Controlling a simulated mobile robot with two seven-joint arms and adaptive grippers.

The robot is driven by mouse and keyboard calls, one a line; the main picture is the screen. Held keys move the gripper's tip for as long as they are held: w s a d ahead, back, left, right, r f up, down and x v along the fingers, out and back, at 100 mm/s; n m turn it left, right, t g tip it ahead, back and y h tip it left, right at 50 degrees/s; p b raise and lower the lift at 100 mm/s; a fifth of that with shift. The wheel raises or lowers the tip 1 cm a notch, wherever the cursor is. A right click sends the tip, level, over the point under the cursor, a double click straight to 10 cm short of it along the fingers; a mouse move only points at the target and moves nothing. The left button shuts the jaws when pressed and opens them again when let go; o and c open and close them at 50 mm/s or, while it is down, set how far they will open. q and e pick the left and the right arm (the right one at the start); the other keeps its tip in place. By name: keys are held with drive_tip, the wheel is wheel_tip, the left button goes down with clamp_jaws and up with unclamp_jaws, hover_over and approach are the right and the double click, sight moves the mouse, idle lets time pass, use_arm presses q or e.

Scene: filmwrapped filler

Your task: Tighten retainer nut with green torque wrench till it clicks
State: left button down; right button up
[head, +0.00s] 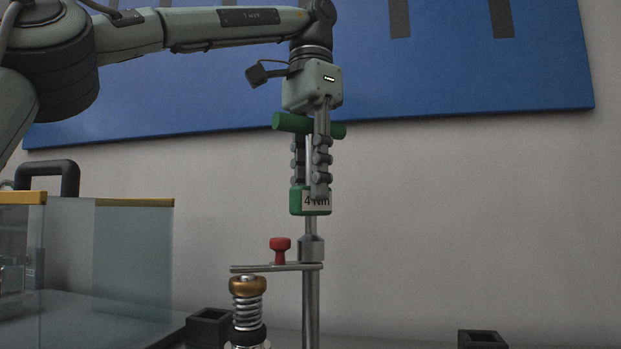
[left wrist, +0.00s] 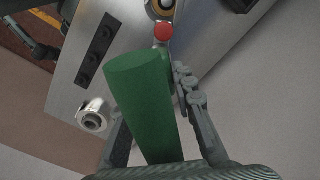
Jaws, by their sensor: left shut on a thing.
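The green torque wrench (head: 310,202) has a "4 Nm" label, a green cross handle and a thin steel shaft. It hangs upright in my left gripper (head: 311,172), whose fingers are shut around it below the cross handle. The handle (left wrist: 145,100) fills the middle of the left wrist view, between the fingers. The shaft ends in a grey socket (head: 311,248), which lines up with a steel post; whether they touch is unclear. A brass-coloured nut (head: 248,286), apparently the retainer nut, sits on a spring to the left of and below the socket. My right gripper is not in view.
A flat metal arm (head: 260,268) with a red knob (head: 280,246) reaches left from the steel post (head: 311,310), above the nut. Black square holders (head: 209,327) stand low on both sides. A clear-walled box (head: 135,258) is at left. Open space lies right.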

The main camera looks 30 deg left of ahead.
use_arm(q)
drive_tip(key=shift+r, duration=0.1)
drive_tip(key=shift+m+p, duration=0.4)
drive_tip(key=shift+m, duration=1.3)
drive_tip(key=shift+m+p, duration=0.55)
drive_tip(key=shift+m, duration=1.05)
drive_tip(key=shift+p, duration=0.35)
